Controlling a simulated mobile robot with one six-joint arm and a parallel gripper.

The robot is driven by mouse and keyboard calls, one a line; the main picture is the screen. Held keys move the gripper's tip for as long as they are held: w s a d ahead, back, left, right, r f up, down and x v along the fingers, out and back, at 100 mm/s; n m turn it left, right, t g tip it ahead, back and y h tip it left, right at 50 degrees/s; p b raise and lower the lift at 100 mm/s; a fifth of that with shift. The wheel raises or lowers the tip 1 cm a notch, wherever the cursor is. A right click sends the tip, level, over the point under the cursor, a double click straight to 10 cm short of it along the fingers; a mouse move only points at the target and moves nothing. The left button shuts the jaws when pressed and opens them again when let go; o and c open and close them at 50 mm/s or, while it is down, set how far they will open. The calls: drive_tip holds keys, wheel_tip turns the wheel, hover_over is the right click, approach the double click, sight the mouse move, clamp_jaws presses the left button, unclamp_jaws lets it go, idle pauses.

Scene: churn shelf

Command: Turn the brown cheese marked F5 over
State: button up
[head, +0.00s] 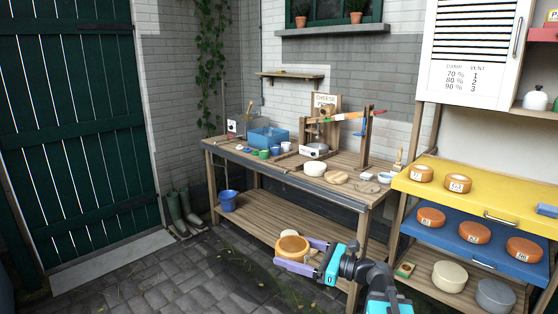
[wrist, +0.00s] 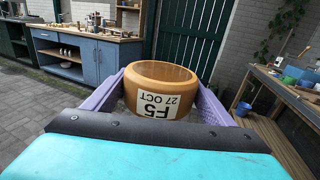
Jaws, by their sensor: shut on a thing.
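The brown cheese marked F5 (wrist: 162,87) is between the two purple fingers of my gripper (wrist: 160,100) in the wrist view. Its label reads F5, 27 OCT and appears upside down in that view. In the head view the cheese (head: 293,246) is held in the air in front of the wooden workbench. My gripper (head: 300,256) is shut on its sides, and the cheese touches nothing else that I can see. The cheese's far side is hidden.
The workbench (head: 335,187) holds bowls, a cheese press and pale cheeses; a blue bucket (head: 229,201) stands on its lower shelf. To the right, yellow (head: 480,196) and blue (head: 455,242) shelves hold several brown cheeses. Open paving (head: 170,280) lies at left; boots (head: 182,208) stand by the green door.

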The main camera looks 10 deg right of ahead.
wheel_tip(320, 180, down, 10)
drive_tip(key=shift+r, duration=0.15)
idle(0.4)
drive_tip(key=shift+s, duration=0.15)
